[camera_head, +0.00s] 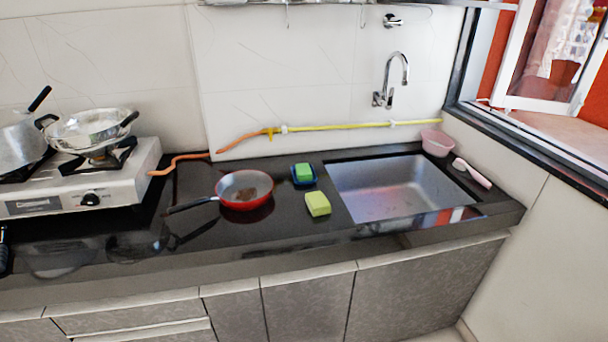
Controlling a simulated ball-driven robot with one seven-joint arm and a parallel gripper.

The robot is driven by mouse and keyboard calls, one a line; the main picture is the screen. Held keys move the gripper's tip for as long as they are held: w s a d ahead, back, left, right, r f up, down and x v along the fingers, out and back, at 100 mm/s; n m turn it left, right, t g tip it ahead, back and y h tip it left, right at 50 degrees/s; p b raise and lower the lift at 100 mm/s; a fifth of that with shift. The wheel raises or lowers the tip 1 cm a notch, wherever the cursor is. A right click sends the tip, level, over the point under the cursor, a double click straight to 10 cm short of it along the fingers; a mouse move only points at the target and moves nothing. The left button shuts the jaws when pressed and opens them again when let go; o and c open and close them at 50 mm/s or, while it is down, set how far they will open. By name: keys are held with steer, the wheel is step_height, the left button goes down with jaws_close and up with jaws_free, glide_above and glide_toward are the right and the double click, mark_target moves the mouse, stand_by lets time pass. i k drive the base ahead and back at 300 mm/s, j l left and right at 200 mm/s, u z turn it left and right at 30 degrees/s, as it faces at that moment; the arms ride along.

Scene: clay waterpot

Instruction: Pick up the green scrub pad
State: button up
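A green pad (304,171) sits in a small dark blue dish (293,183) on the black counter, between the red pan and the sink. A yellow-green block (317,204), like a sponge, lies on the counter just in front of the dish. The green pad matches the scrub pad best by colour. My gripper is not in view, and nothing of mine touches either one.
A red frying pan (245,190) stands left of the dish, its handle pointing left. The sink (390,184) is to the right. A pink bowl (437,143) and a pale brush (472,174) lie beyond it. A gas stove (125,180) with pots stands left.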

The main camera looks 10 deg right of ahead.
mark_target(317, 203)
steer(key=i+j, duration=0.15)
steer(key=j, duration=0.15)
steer(key=i+j, duration=0.15)
steer(key=j, duration=0.2)
steer(key=i+j, duration=0.15)
steer(key=j, duration=0.15)
steer(key=i+j+z, duration=0.1)
steer(key=j, duration=0.25)
steer(key=i+j, duration=0.2)
steer(key=j, duration=0.1)
